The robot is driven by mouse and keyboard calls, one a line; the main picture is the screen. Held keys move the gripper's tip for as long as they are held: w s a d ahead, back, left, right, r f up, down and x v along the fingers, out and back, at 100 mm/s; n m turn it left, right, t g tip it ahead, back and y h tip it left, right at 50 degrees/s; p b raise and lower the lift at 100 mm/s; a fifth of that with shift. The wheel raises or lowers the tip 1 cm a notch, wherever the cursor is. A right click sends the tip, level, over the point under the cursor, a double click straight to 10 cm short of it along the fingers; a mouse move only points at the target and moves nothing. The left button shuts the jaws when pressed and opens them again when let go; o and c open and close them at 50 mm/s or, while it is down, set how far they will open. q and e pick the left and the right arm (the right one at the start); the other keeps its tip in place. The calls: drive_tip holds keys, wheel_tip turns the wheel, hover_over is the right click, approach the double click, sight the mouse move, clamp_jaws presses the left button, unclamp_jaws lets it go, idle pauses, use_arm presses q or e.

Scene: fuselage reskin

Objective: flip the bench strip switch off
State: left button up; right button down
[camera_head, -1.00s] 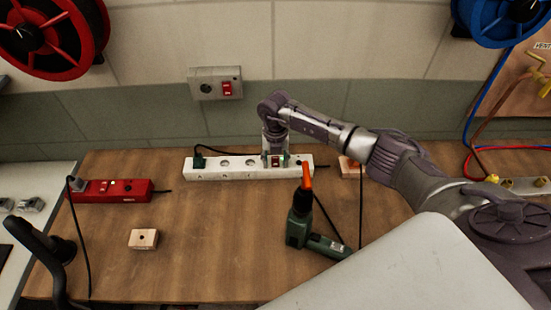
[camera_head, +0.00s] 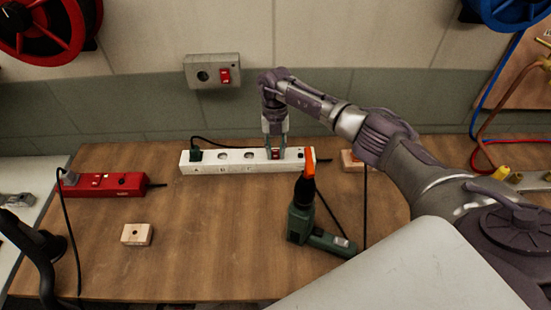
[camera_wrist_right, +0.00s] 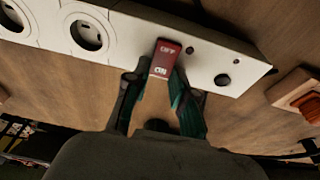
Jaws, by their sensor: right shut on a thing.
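The white bench strip (camera_head: 223,167) lies along the back of the wooden bench, with round sockets and a green plug at its left end. Its red rocker switch (camera_head: 275,154) is near the right end. In the right wrist view the switch (camera_wrist_right: 165,58) shows the words OFF and ON. My right gripper (camera_head: 276,157) points down over this switch. In the wrist view its two fingers (camera_wrist_right: 158,88) stand at either side of the red switch, shut on it. The fingers cover part of the strip. My left gripper is not in view.
A red power strip (camera_head: 104,184) lies at the left. A wall box (camera_head: 213,70) has another red switch. A green tool with an orange tip (camera_head: 310,215) lies in front of the white strip. Wooden blocks (camera_head: 137,234) sit on the bench.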

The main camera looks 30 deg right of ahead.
sight(276, 155)
drive_tip(key=shift+w, duration=0.1)
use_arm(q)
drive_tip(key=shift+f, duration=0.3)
use_arm(e)
drive_tip(key=c, duration=1)
unclamp_jaws()
drive_tip(key=shift+o, duration=0.2)
drive_tip(key=shift+r, duration=0.3)
drive_tip(key=s+v, duration=0.2)
drive_tip(key=v, duration=0.7)
drive_tip(key=shift+a+r, duration=0.35)
